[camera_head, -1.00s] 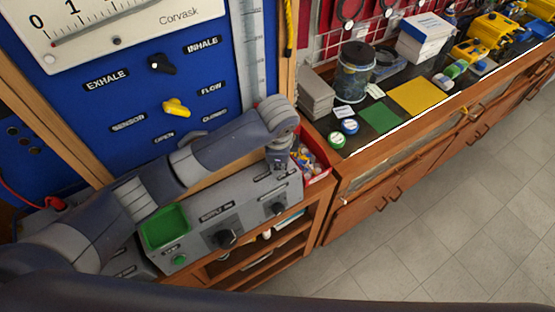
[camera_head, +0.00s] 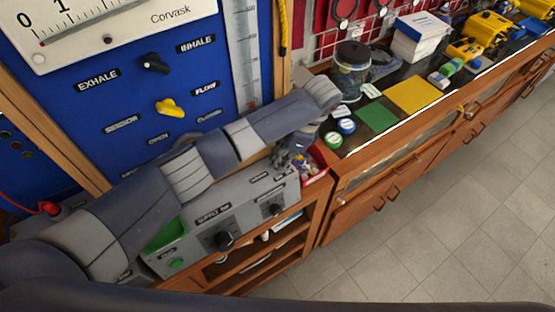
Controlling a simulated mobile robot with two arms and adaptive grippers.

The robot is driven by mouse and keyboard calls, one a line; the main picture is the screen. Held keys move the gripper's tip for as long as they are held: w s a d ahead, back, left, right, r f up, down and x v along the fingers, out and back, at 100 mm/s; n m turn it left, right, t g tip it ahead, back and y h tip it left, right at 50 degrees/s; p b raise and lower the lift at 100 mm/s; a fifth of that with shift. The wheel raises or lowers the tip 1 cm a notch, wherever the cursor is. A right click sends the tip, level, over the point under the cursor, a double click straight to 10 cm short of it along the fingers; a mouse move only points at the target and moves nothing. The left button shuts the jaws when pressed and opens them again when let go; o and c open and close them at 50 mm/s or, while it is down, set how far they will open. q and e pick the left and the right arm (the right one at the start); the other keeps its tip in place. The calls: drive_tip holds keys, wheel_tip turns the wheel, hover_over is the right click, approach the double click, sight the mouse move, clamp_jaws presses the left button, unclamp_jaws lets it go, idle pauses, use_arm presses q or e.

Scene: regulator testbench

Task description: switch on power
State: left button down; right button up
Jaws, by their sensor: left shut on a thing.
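A grey control box (camera_head: 250,222) stands on the wooden bench, below the blue panel. Its sloped front has a "SUPPLY" black knob (camera_head: 222,240), another black knob (camera_head: 274,209) to the right and a green button (camera_head: 177,264). My left gripper (camera_head: 282,160) is at the back right corner of the box, low beside its top. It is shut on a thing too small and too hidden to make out. My left arm covers the box's upper back and the lower blue panel. I cannot make out a power switch. My right gripper is not in view.
The blue panel (camera_head: 130,110) with a black knob (camera_head: 152,63) and a yellow knob (camera_head: 170,106) rises behind. A red bin (camera_head: 318,168) stands right of the box. A counter with a jar (camera_head: 354,72) and mats lies further right. Tiled floor (camera_head: 450,215) is clear.

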use_arm(q)
drive_tip(key=shift+w+d+g+y+b, duration=0.35)
drive_tip(key=shift+g+y+b, duration=0.35)
drive_tip(key=shift+b, duration=0.85)
drive_tip(key=c, duration=1.7)
unclamp_jaws()
drive_tip(key=shift+s, duration=0.1)
drive_tip(key=shift+o, duration=0.2)
drive_tip(key=shift+d+r, duration=0.1)
drive_tip(key=shift+r, duration=1.2)
wheel_tip(320, 180, up, 7)
drive_tip(key=shift+r, duration=0.2)
